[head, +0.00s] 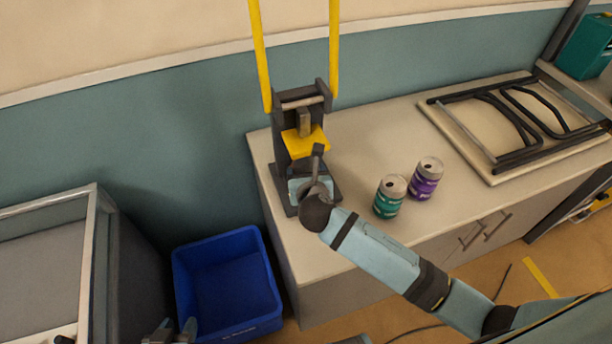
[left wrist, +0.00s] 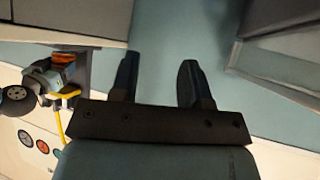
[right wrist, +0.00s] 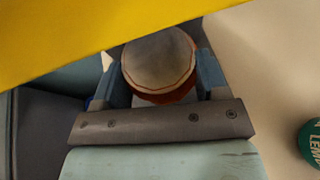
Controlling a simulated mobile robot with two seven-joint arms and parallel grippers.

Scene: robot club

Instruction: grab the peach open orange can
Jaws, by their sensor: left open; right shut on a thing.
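My right gripper (head: 308,187) is at the base of the black and yellow can crusher (head: 303,140). In the right wrist view it is shut on a can (right wrist: 158,62) with a pale round top and an orange-red side, one finger on each side. That can is hidden by my wrist in the head view, and its label cannot be read. My left gripper (head: 171,332) is open and empty, low in the head view near the blue bin. Its two fingers show apart in the left wrist view (left wrist: 157,78).
A green can (head: 389,197) and a purple can (head: 425,179) stand upright on the counter (head: 375,130), right of the crusher. A folded black-framed table (head: 515,120) lies at the back right. A blue bin (head: 228,285) stands on the floor.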

